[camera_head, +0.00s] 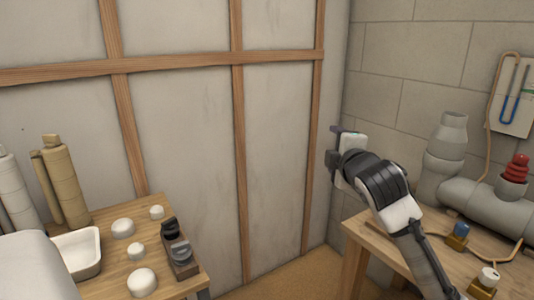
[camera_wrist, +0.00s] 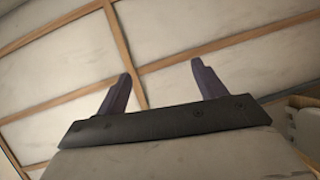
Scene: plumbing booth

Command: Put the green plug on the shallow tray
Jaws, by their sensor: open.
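I do not see a green plug in either view. A white open tray (camera_head: 78,253) with a raised rim sits on the left wooden table in the head view; I cannot tell whether it is the shallow tray. My gripper (camera_wrist: 160,72) is open, its two dark purple fingers spread with nothing between them. In the head view my gripper (camera_head: 340,130) is raised in the air in front of the wall corner, left of the right table's pipes and well to the right of the white tray.
The left table (camera_head: 105,288) also holds several round white caps and a dark holder (camera_head: 180,250) with dark fittings. The right table (camera_head: 352,228) carries grey pipes (camera_head: 480,200), a red stacked fitting (camera_head: 516,168), and a blue-topped brass fitting (camera_head: 458,236). A gap separates the tables.

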